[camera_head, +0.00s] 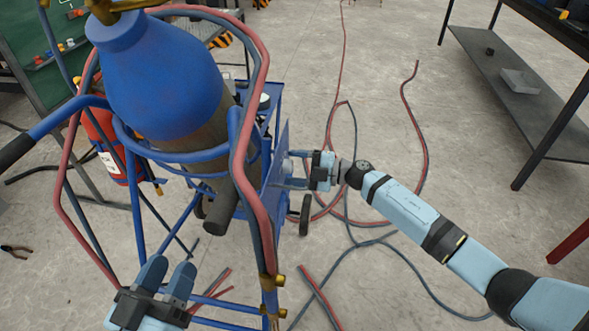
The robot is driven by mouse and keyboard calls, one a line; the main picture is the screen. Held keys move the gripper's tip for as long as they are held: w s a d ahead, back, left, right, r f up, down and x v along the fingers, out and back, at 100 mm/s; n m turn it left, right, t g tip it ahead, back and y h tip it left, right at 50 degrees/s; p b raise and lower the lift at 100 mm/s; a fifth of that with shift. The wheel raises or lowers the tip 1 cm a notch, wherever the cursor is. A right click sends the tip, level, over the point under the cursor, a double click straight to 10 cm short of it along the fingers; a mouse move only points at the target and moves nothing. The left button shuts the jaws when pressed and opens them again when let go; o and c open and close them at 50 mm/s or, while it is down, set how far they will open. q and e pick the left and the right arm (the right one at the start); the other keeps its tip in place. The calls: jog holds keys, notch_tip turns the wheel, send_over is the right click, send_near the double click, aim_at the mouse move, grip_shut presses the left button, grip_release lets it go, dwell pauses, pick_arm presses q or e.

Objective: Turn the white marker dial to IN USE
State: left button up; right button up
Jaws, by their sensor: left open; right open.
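I cannot make out a white marker dial with any lettering. A blue upright panel (277,170) on the side of the gas-cylinder cart is seen nearly edge-on, so its right-hand face is mostly hidden. My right gripper (287,169) is at this panel, coming from the right, with its two fingers apart and pointing left. I cannot tell whether the fingertips touch anything. My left gripper (168,274) is at the lower left, in front of the cart, open and empty with its fingers pointing up.
A blue gas cylinder (160,80) stands in the cart frame, with red and dark hoses (255,170) draped around it. A red extinguisher (103,140) is at the left. Hoses lie across the floor. A dark shelved table (510,85) stands at the upper right.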

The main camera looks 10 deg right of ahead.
pick_arm(q)
jog(key=shift+f, duration=0.15)
pick_arm(e)
jog(key=shift+w+a, duration=0.1)
jog(key=shift+a, duration=0.1)
jog(key=c, duration=0.9)
jog(key=shift+c, duration=0.2)
